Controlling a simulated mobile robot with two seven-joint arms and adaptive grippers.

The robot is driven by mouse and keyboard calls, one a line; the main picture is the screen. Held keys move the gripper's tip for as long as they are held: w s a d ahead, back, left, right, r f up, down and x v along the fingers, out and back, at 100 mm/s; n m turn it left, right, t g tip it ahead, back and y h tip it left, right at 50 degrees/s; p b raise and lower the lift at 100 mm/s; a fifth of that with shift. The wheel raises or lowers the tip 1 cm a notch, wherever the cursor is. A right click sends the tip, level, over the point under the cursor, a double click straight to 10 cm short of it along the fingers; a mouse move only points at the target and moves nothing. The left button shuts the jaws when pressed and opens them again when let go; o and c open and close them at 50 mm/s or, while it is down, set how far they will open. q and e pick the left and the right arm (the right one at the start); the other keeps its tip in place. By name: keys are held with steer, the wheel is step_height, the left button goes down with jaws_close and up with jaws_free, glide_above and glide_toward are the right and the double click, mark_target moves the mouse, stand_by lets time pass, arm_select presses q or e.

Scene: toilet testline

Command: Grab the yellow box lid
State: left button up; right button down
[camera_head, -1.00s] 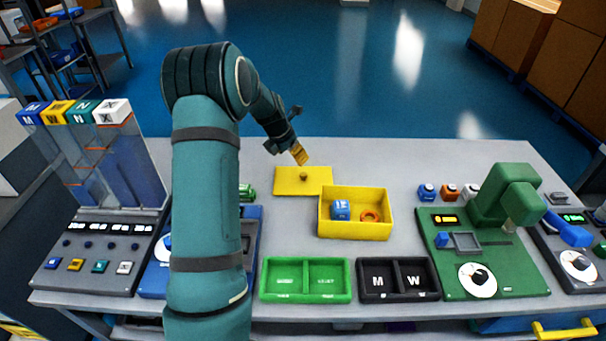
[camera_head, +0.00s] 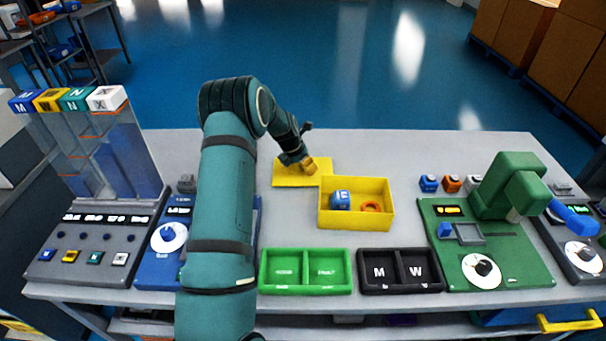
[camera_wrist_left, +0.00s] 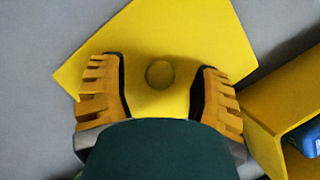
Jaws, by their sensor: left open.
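The yellow box lid (camera_head: 290,178) lies flat on the table behind and left of the open yellow box (camera_head: 356,222). In the left wrist view the lid (camera_wrist_left: 170,40) fills the middle, with its round knob (camera_wrist_left: 160,74) between my fingers. My left gripper (camera_head: 309,165) is over the lid and hides the knob in the head view. In the left wrist view the gripper (camera_wrist_left: 160,88) is open, one orange finger on each side of the knob, with gaps to both. My right gripper is not in view.
A green two-part tray (camera_head: 305,289) and a black one (camera_head: 401,287) stand at the front. A green machine (camera_head: 490,255) is on the right, a blue device (camera_head: 160,270) on the left. The table behind the box is clear.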

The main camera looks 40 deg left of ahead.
arm_select(q)
steer(key=shift+w+f, duration=0.2)
steer(key=shift+f, duration=0.25)
jaws_close()
